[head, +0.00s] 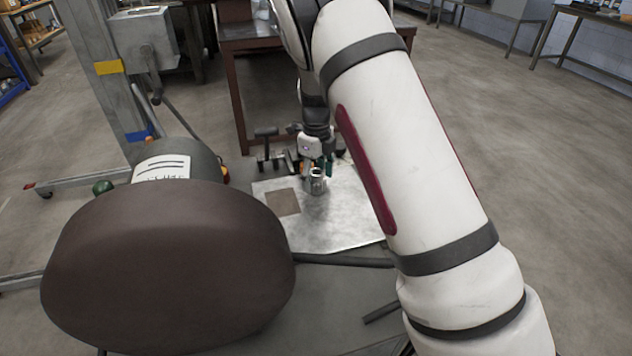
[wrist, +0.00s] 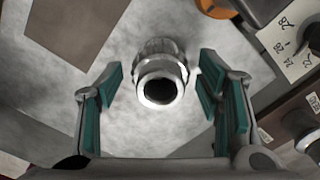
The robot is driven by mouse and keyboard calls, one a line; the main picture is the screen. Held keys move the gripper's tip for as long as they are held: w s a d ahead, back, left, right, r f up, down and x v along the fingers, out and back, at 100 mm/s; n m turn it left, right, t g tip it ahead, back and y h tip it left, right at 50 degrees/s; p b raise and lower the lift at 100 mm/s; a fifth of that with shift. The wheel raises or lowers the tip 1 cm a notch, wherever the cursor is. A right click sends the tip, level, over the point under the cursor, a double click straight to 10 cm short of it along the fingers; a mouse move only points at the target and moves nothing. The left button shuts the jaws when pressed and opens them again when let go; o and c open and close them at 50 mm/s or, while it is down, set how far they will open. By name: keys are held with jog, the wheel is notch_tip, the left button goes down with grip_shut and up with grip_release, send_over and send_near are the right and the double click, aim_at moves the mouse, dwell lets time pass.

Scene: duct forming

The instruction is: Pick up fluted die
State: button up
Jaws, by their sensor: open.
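The fluted die (head: 317,181) is a small silver metal cylinder with a dark round bore. It stands on a pale metal sheet (head: 335,222) in the head view. In the wrist view the die (wrist: 161,76) shows its open end towards the camera, with a ridged collar behind it. My gripper (wrist: 163,84) is open, with a green-padded finger on each side of the die. A gap shows between the die and each finger, so the fingers are not closed on it. In the head view my gripper (head: 316,168) is small and close by the die, partly hard to make out.
A brown square patch (head: 283,202) lies on the sheet left of the die. A large dark brown rounded object (head: 165,268) fills the lower left. In the wrist view, a numbered plate (wrist: 287,47) and an orange part (wrist: 216,7) lie at the right and top.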

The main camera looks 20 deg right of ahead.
grip_shut()
dwell(0.3)
